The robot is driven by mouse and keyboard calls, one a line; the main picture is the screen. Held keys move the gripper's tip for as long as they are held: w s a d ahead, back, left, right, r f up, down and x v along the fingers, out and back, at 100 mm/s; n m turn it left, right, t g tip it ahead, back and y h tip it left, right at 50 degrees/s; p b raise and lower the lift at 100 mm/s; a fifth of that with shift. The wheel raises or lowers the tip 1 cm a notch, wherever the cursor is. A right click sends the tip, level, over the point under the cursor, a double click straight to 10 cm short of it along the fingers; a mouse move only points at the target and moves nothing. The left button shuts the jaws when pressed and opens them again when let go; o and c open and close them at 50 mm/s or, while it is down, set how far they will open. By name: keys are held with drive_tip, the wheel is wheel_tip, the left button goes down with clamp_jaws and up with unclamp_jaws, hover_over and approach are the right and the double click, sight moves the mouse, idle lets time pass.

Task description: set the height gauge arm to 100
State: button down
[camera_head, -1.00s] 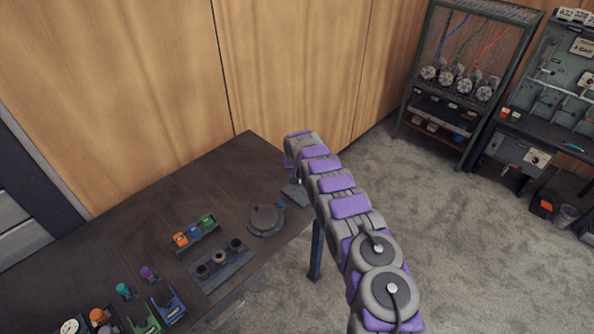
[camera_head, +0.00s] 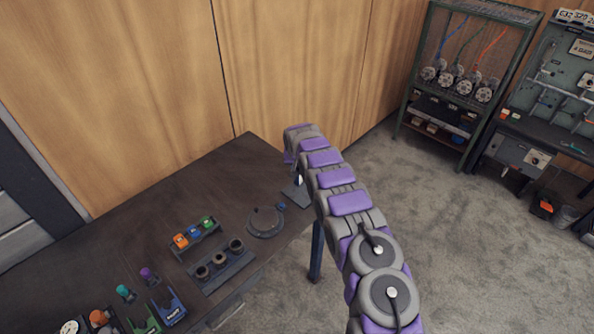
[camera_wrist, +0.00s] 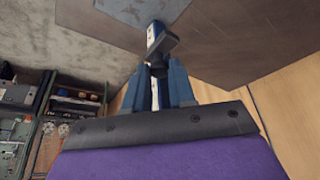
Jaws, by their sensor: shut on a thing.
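The height gauge (camera_head: 297,194) stands near the far right corner of the dark table, and its grey base shows in the head view. My arm hides most of the rest of it there. In the wrist view its white and blue upright (camera_wrist: 155,34) rises beside a dark arm piece (camera_wrist: 162,48). My gripper (camera_wrist: 158,74) is shut on a small dark part of the gauge arm, with the blue fingers on either side of it. The scale reading is too small to make out. The fingertips are hidden in the head view.
A round grey device (camera_head: 265,221) sits just left of the gauge. A rack with coloured blocks (camera_head: 194,233) and a holder with dark rings (camera_head: 220,262) stand nearer. A wire cabinet (camera_head: 466,80) stands apart at the right. The table's back left is clear.

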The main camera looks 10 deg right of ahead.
drive_tip(key=shift+r, duration=0.2)
drive_tip(key=c, duration=0.9)
unclamp_jaws()
drive_tip(key=shift+c, duration=0.2)
drive_tip(key=v, duration=1.7)
drive_tip(key=shift+a, duration=0.15)
drive_tip(key=shift+r, duration=0.1)
